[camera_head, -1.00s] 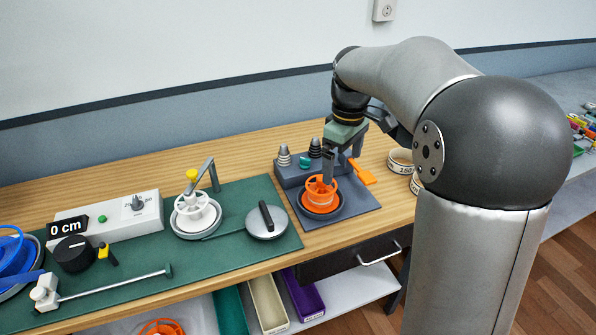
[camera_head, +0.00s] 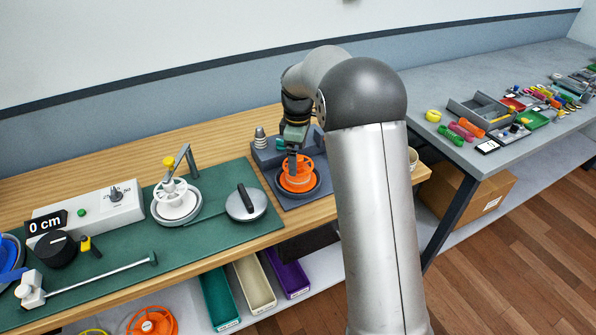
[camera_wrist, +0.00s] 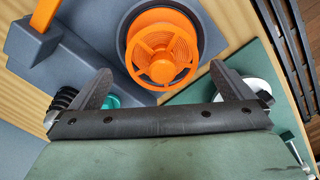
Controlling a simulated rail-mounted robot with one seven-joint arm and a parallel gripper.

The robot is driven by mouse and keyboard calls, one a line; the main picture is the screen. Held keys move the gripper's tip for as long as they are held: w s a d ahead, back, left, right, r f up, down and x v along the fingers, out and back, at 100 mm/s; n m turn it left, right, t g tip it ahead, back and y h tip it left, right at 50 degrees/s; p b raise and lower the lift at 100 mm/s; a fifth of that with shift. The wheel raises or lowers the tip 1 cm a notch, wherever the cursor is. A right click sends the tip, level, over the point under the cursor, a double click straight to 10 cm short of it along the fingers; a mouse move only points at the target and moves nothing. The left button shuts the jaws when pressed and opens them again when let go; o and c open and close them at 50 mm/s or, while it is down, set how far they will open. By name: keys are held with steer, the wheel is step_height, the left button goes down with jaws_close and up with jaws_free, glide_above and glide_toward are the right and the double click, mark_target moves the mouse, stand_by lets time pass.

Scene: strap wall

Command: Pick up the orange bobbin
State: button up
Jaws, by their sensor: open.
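The orange bobbin (camera_head: 298,178) sits on a dark round plate (camera_head: 314,191) on the grey station at the right end of the wooden bench. My gripper (camera_head: 291,170) hangs at the bobbin's back left side in the head view. In the wrist view the bobbin (camera_wrist: 163,50) shows its spoked top and central hub, above the middle of the picture. My gripper's two fingers (camera_wrist: 166,88) are spread wide, with nothing between them. The bobbin lies beyond the fingertips, and contact cannot be told.
Left of the station, a green mat (camera_head: 220,235) carries a white spool (camera_head: 176,200) and a black-handled round disc (camera_head: 246,203). Another orange spool (camera_head: 152,321) lies on the shelf below.

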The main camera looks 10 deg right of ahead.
steer(key=shift+s+f+p, duration=0.15)
steer(key=shift+f+p, duration=0.45)
steer(key=shift+f, duration=2.25)
steer(key=c, duration=1.1)
